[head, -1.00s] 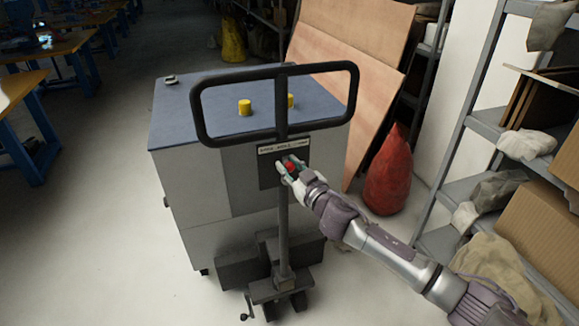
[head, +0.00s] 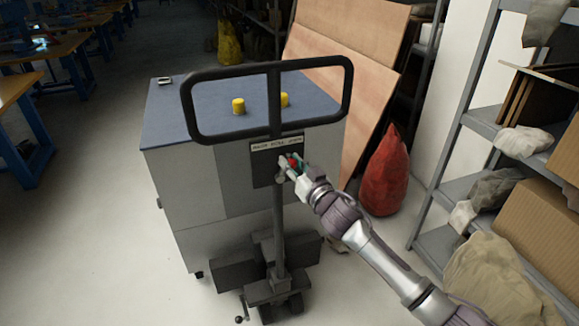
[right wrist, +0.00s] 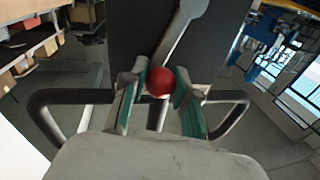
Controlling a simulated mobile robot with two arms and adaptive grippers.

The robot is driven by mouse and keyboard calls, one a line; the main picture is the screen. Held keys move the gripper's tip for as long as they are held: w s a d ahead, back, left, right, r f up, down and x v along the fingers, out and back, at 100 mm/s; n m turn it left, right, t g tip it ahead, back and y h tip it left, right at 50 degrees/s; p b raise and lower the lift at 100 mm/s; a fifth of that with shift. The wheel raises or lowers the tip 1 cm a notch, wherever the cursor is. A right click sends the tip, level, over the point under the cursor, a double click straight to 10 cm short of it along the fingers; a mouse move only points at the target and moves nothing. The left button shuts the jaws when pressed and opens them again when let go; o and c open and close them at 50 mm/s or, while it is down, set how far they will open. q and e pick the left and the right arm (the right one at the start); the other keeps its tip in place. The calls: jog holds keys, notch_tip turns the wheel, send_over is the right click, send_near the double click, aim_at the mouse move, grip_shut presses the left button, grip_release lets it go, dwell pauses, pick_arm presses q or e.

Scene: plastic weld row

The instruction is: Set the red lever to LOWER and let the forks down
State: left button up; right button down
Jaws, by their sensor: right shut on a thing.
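The red lever's knob (head: 294,161) is in front of the dark control panel (head: 262,168), right of the panel's middle. The label strip above it is too small to read surely. In the right wrist view the red knob (right wrist: 159,82) sits between the teal finger pads on a grey lever arm (right wrist: 182,32). My right gripper (right wrist: 160,90) is shut on the knob. In the head view my right gripper (head: 295,166) reaches in from the lower right. The forks are not seen; the grey cabinet hides where they would be. My left gripper is not in view.
The truck's black loop handle (head: 276,68) stands above the panel. The grey cabinet (head: 190,190) has a blue top with two yellow cylinders. A red sack (head: 386,175) and grey shelving (head: 470,188) stand at right.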

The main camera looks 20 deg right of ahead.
jog(key=shift+d+f+m+h, duration=0.2)
jog(key=shift+d+m, duration=0.2)
jog(key=shift+m, duration=0.3)
jog(key=shift+d+f+m+h, duration=0.15)
jog(key=shift+d+m, duration=0.2)
jog(key=shift+m, duration=0.35)
jog(key=c, duration=0.9)
grip_release()
jog(key=shift+o, duration=0.2)
jog(key=s+d+f, duration=0.1)
jog(key=s+d, duration=0.1)
jog(key=s, duration=0.9)
jog(key=shift+s+d+f, duration=0.15)
jog(key=shift+s+d, duration=0.1)
jog(key=shift+s, duration=0.1)
